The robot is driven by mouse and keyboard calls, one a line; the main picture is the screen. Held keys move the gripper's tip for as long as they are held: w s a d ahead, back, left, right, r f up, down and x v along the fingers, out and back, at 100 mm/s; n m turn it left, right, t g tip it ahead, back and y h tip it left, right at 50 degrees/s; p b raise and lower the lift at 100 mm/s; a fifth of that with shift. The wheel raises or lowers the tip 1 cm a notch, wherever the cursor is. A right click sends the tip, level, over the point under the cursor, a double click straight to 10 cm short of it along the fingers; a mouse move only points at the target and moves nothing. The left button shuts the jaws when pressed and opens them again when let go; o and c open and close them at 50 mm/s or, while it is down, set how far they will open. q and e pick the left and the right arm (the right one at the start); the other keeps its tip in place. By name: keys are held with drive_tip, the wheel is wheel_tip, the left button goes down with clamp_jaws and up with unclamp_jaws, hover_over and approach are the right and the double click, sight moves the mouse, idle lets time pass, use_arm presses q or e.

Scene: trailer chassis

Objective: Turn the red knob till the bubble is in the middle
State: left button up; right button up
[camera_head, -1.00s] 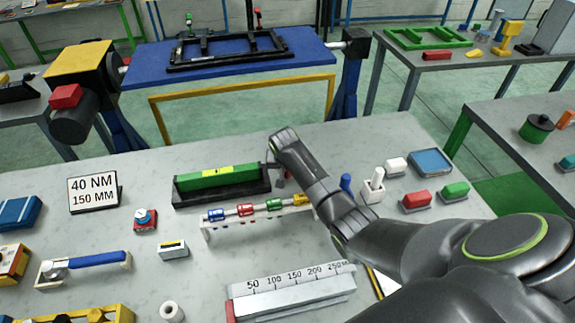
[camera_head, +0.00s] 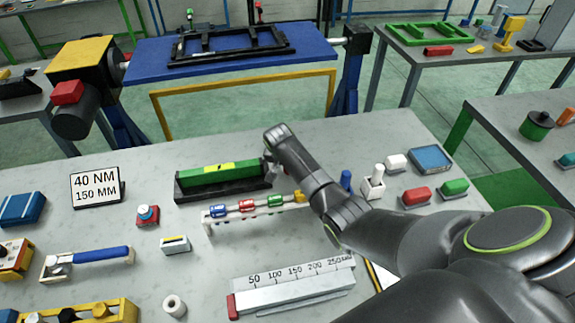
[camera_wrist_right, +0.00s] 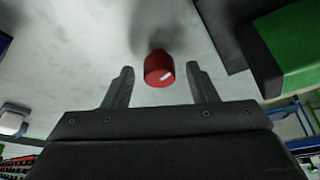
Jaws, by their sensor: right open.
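The green spirit level (camera_head: 232,172) lies in a black cradle on the grey bench, in the middle of the head view. Its yellow vial (camera_head: 218,168) has a dark mark; the bubble is too small to place. The red knob (camera_wrist_right: 159,70), with a white mark on its face, shows in the right wrist view beside a green block. My right gripper (camera_wrist_right: 160,75) is open, with the knob between its two fingertips and gaps on both sides. In the head view my right arm covers the knob at the right end of the cradle. My left gripper is out of view.
A rack with several coloured pieces (camera_head: 247,207) stands in front of the level. A white holder (camera_head: 373,186) and red and green blocks (camera_head: 416,196) stand to the right. A sign (camera_head: 95,187) is at the left, a ruler block (camera_head: 290,290) in front.

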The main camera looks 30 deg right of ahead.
drive_tip(key=b+v, duration=0.2)
drive_tip(key=v, duration=1.5)
drive_tip(key=shift+r, duration=0.25)
drive_tip(key=shift+f, duration=0.1)
